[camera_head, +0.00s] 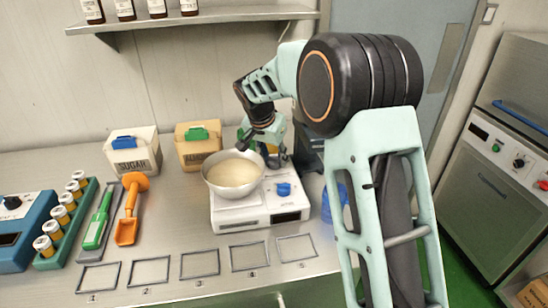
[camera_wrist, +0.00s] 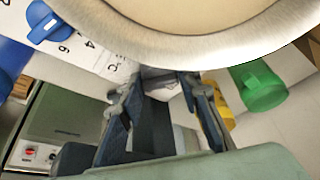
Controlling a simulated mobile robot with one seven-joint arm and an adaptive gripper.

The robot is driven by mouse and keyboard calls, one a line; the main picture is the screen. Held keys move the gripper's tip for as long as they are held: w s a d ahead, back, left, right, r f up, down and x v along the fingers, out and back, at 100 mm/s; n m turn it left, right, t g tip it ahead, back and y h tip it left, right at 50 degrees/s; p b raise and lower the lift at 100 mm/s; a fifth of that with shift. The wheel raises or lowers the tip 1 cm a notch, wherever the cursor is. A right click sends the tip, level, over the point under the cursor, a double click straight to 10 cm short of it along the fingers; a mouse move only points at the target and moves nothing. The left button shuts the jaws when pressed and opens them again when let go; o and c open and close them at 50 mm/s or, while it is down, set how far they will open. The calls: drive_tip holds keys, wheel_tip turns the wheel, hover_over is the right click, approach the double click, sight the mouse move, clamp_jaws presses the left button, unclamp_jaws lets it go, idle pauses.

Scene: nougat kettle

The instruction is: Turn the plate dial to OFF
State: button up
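The white hot plate (camera_head: 232,216) stands on the steel bench, with a blue dial (camera_head: 284,189) on its top right. In the wrist view the blue dial (camera_wrist: 45,24) is at the upper left, beside printed numbers including 6 and 4; I cannot tell its exact setting. A metal kettle (camera_head: 212,190) of pale mixture sits on the plate, and its rim (camera_wrist: 170,52) fills the top of the wrist view. My gripper (camera_head: 246,144) is at the kettle's back rim, away from the dial. Its fingers (camera_wrist: 168,76) are apart, with a pale surface showing between the tips.
A sugar bin (camera_head: 134,158) and an orange bin (camera_head: 196,152) stand behind left. Orange scoop (camera_head: 128,226), green-handled tool (camera_head: 95,230) and vial rack (camera_head: 56,248) lie left. Empty frames (camera_head: 200,275) line the front edge. A blue object (camera_head: 335,203) stands right of the plate.

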drive_tip(key=shift+c, duration=1.1)
drive_tip(key=shift+n+t+y+b, duration=0.35)
drive_tip(key=shift+n+y, duration=0.15)
drive_tip(key=shift+n, duration=1)
drive_tip(key=o, duration=1.1)
drive_tip(key=v, duration=1.2)
drive_tip(key=shift+w+r, duration=0.1)
drive_tip(key=shift+d, duration=0.1)
